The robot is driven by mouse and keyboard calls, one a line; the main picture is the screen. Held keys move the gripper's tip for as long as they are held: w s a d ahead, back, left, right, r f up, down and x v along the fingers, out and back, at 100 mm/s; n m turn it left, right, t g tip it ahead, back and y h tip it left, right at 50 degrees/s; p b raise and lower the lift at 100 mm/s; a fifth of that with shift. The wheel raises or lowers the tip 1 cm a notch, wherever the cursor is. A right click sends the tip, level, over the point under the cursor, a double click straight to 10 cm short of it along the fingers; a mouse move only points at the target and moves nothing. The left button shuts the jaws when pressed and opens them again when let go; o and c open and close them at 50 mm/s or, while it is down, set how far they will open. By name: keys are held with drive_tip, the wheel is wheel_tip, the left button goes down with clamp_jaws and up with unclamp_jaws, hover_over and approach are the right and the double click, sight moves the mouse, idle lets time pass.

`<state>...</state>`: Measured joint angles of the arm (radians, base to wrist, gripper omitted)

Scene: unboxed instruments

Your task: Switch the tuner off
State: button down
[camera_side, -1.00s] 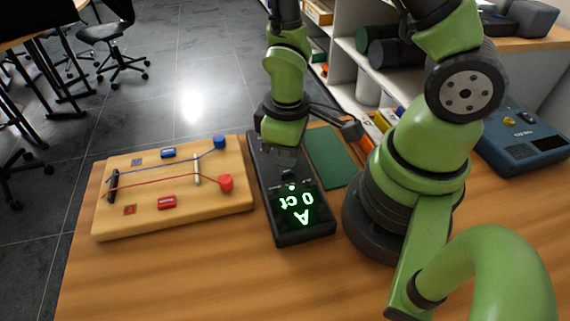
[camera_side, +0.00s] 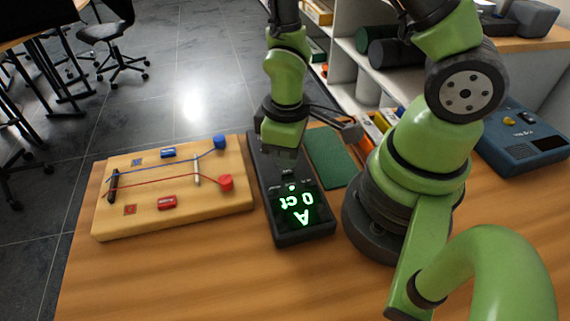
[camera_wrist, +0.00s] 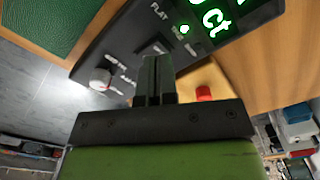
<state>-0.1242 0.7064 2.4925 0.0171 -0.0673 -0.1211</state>
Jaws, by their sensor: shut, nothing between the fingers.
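The tuner (camera_side: 289,232) is a long dark box on the table, its green display lit with "A 0 ct" and a green light above the letters. In the wrist view the tuner (camera_wrist: 118,45) shows its lit display, a light-coloured knob (camera_wrist: 100,78) and a dark switch (camera_wrist: 153,48) in its face. My gripper (camera_side: 286,170) is over the upper part of the tuner. Its fingers (camera_wrist: 153,62) are shut and empty, with tips at the switch. The fingers partly hide the switch, so I cannot tell if they touch it.
A wooden board (camera_side: 120,222) with red and blue strings lies left of the tuner. A green mat (camera_side: 330,158) lies right of it. A blue box (camera_side: 525,140) stands at the far right. The table front is clear.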

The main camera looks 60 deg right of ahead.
drive_tip(key=shift+f, duration=1.1)
idle(0.3)
drive_tip(key=shift+r, duration=3.55)
drive_tip(key=shift+r, duration=0.1)
wheel_tip(320, 180, up, 10)
drive_tip(key=m+t, duration=0.3)
wheel_tip(320, 180, up, 9)
drive_tip(key=m+t+y, duration=0.2)
drive_tip(key=m+t, duration=0.2)
hover_over(286, 171)
drive_tip(key=s, duration=0.5)
drive_tip(key=shift+s+a+r, duration=0.1)
drive_tip(key=shift+s+r, duration=0.15)
drive_tip(key=shift+r, duration=0.2)
